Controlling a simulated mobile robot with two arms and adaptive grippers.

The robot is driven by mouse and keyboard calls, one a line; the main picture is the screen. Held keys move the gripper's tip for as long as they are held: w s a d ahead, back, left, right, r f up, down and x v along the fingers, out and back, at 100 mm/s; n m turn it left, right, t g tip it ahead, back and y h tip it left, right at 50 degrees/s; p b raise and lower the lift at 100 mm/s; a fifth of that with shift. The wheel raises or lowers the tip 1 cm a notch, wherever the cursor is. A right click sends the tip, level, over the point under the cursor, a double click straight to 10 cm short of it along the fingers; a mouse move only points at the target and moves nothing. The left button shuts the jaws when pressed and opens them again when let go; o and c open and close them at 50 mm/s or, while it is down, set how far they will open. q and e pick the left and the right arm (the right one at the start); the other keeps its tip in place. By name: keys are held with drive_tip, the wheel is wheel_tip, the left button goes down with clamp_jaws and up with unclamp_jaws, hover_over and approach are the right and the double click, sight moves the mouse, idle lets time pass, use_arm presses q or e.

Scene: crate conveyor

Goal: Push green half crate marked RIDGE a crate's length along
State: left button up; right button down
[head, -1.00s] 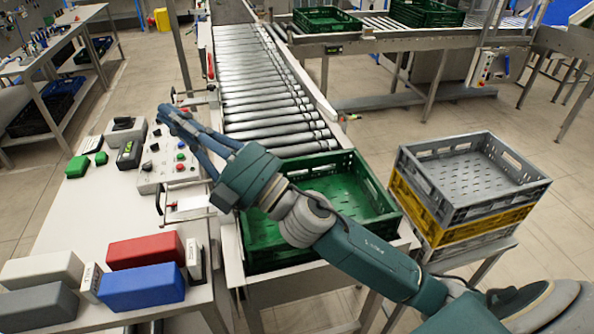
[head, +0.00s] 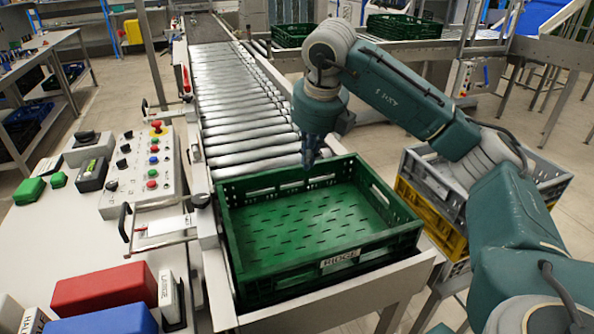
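The green half crate (head: 300,270) sits at the near end of the roller conveyor, upright and empty. Its near wall bears a white RIDGE label (head: 340,259). My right gripper (head: 308,166) points down at the crate's far wall, with its fingertips at about the height of the rim in the picture. I cannot tell whether the tips touch the wall. The fingers look close together from this side, but their opening is unclear. My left gripper is out of view.
Bare rollers (head: 240,120) run away beyond the crate. A control panel (head: 140,170) and a handled bracket (head: 160,228) stand along the left side. Stacked grey and yellow crates (head: 435,180) stand to the right. More green crates (head: 405,27) are on the back conveyor.

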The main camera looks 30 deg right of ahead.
drive_tip(key=w+f+p, duration=0.1)
drive_tip(key=f, duration=0.2)
drive_tip(key=w+f+p, duration=0.1)
drive_tip(key=w+f, duration=0.1)
drive_tip(key=f, duration=0.1)
drive_tip(key=w+d+f+p, duration=0.1)
drive_tip(key=w+f, duration=0.1)
drive_tip(key=shift+w+f, duration=0.15)
drive_tip(key=shift+f, duration=0.25)
drive_tip(key=shift+w+d+f, duration=0.1)
drive_tip(key=shift+w+d, duration=0.1)
drive_tip(key=shift+w, duration=0.4)
